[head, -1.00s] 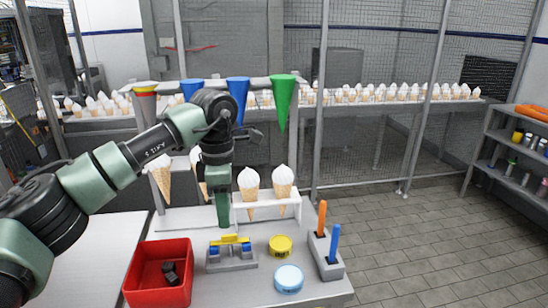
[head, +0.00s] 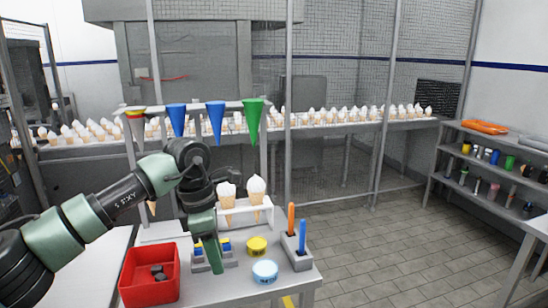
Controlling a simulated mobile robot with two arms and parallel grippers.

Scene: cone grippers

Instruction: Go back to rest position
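My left arm comes in from the left, bends at a dark joint and points down. Its gripper (head: 213,257) has a green finger part hanging in front of a small grey stand (head: 228,261) with blue and yellow parts on the worktable. The gripper hides part of that stand. I see nothing held, but the finger gap does not show clearly. My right gripper is not in view. Two white-topped ice cream cones (head: 227,194) (head: 257,190) stand in a white rack (head: 265,215) just behind and right of my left gripper. Part of another cone shows behind the arm.
A red bin (head: 131,280) with dark pieces stands left of the gripper. A yellow tin (head: 257,246), a light-blue tin (head: 265,271) and a grey holder (head: 297,258) with orange and blue sticks stand right. Coloured funnels (head: 215,118) hang behind. Open floor (head: 400,240) lies right, before shelves (head: 480,165).

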